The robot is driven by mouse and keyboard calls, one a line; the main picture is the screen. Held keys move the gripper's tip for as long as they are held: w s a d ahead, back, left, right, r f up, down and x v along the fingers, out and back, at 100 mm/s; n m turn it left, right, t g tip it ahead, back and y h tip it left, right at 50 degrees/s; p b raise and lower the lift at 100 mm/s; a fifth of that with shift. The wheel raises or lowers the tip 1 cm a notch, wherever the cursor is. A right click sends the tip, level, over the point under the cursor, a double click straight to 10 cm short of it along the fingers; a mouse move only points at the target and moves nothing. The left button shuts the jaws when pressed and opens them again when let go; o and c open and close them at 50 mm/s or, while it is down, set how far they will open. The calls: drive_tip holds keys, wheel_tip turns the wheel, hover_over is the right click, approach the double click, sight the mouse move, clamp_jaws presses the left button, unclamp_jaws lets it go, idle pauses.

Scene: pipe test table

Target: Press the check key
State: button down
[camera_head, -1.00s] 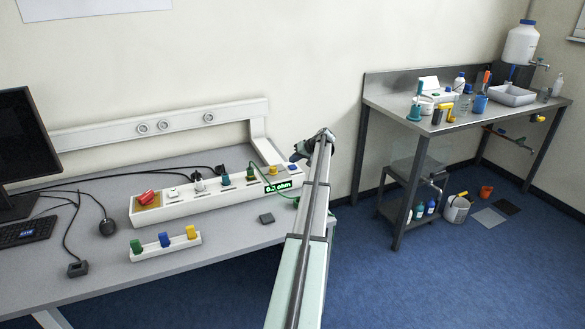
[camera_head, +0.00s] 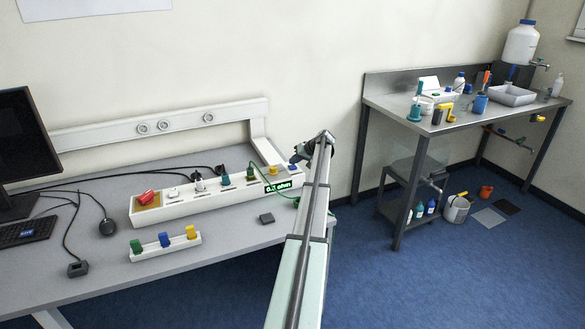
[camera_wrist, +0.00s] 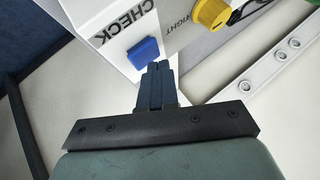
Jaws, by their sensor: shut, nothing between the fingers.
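The check key is a blue block (camera_wrist: 143,53) on the white panel face marked CHECK in the wrist view. In the head view it shows as a small blue spot (camera_head: 293,167) at the right end of the long white test box (camera_head: 215,198). My gripper (camera_wrist: 157,68) is shut and empty. In the wrist view its dark fingertips lie just beside the lower right edge of the key; I cannot tell whether they touch it. In the head view my gripper (camera_head: 301,152) is at the box's right end, above the key, with its fingertips hard to make out.
A green display (camera_head: 283,186) reads about 0.2 ohm. A small white rack (camera_head: 165,246) with green, blue and yellow pieces stands in front. A grey wall rail (camera_head: 155,126) runs behind.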

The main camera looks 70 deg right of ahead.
sight(294, 167)
drive_tip(key=shift+f, duration=0.45)
idle(0.8)
drive_tip(key=shift+r, duration=0.85)
drive_tip(key=shift+r, duration=2.55)
drive_tip(key=shift+w, duration=0.1)
